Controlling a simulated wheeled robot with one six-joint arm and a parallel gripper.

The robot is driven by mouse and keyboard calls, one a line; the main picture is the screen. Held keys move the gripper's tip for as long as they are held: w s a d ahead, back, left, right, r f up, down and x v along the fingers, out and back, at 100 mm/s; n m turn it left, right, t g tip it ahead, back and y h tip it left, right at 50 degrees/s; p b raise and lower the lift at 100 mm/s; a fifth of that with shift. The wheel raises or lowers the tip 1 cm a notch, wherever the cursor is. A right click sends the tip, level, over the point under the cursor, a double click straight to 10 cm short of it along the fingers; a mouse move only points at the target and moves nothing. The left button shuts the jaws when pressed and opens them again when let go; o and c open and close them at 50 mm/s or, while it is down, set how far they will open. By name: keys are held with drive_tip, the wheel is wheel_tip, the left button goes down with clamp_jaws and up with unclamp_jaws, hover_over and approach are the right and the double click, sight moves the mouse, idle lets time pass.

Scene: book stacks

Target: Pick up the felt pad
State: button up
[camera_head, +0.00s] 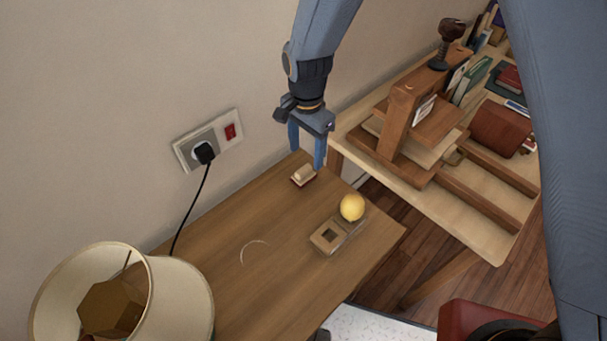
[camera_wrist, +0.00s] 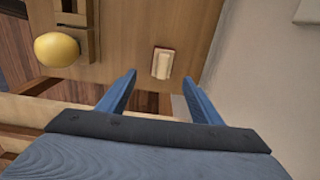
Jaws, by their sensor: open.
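A small block with a cream top and a reddish-brown underside, which looks like the felt pad (camera_head: 303,175), lies on the wooden side table near its wall-side edge. It also shows in the wrist view (camera_wrist: 162,63), beyond and between my fingertips. My gripper (camera_head: 306,160) is open and empty, with its blue fingers pointing down above the table close to the block. In the wrist view my gripper (camera_wrist: 160,80) has its two fingers spread wide, and nothing is between them. I cannot tell the exact height of the fingertips above the block.
A yellow lemon-like ball (camera_head: 352,207) sits at a wooden holder (camera_head: 327,238) on the side table (camera_head: 215,265). A lampshade (camera_head: 180,300) stands front left. A plugged cord (camera_head: 188,205) runs down the wall. A workbench (camera_head: 440,200) with a wooden press is at right.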

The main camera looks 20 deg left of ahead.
sight(304, 169)
drive_tip(key=shift+s+a+f, duration=0.2)
drive_tip(key=shift+a+f, duration=0.2)
drive_tip(key=shift+a, duration=0.05)
drive_tip(key=shift+f, duration=0.3)
drive_tip(key=shift+w+d+f+p, duration=0.1)
drive_tip(key=shift+f+p, duration=1.3)
drive_tip(key=shift+f, duration=2.05)
drive_tip(key=shift+c, duration=0.2)
drive_tip(key=c, duration=1.2)
drive_tip(key=shift+r, duration=0.15)
wheel_tip(304, 169, up, 10)
drive_tip(key=b, duration=0.2)
drive_tip(key=shift+b, duration=0.3)
